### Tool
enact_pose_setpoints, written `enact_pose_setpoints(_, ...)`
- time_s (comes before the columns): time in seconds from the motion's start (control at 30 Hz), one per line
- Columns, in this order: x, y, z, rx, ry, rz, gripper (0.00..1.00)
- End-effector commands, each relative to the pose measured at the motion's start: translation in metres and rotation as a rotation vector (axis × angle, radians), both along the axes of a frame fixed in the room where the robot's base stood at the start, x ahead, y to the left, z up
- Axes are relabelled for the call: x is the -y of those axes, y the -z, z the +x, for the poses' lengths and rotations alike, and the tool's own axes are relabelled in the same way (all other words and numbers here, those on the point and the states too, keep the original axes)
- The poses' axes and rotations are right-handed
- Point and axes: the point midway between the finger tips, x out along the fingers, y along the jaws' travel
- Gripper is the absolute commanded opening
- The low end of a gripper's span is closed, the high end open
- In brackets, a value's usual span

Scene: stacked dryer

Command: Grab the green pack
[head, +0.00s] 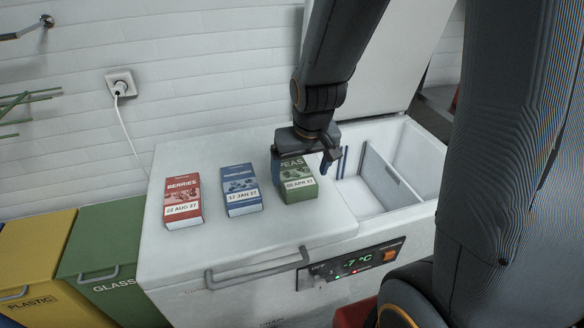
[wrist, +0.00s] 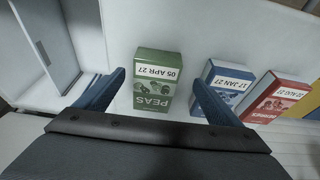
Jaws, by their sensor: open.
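The green pack (head: 298,184) is labelled PEAS and 05 APR 27. It lies on the white freezer lid, rightmost of three packs, close to the open compartment. In the wrist view the green pack (wrist: 156,80) sits between the two blue fingers, towards their tips. My gripper (head: 306,170) is over the pack, partly hiding its upper part in the head view. In the wrist view my gripper (wrist: 157,82) is open, with one finger on each side of the pack and gaps showing. I cannot tell how high the fingertips are above the lid.
A blue pack (head: 241,190) and a red BERRIES pack (head: 182,200) lie to the left on the freezer lid (head: 290,235). The open freezer compartment (head: 358,195) with a divider is on the right. Green and yellow bins (head: 45,250) stand at left.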

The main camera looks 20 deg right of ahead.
Motion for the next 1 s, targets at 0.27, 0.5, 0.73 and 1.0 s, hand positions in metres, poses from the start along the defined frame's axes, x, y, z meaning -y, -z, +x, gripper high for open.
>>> enact_pose_setpoints(0.27,0.006,0.0,0.045,0.098,0.015,0.002,0.92)
enact_pose_setpoints(0.5,0.005,0.017,0.051,0.097,0.013,0.002,0.92)
enact_pose_setpoints(0.73,0.005,0.034,0.059,0.093,0.011,0.002,0.92)
enact_pose_setpoints(1.0,0.005,0.058,0.071,0.095,0.011,0.002,0.92)
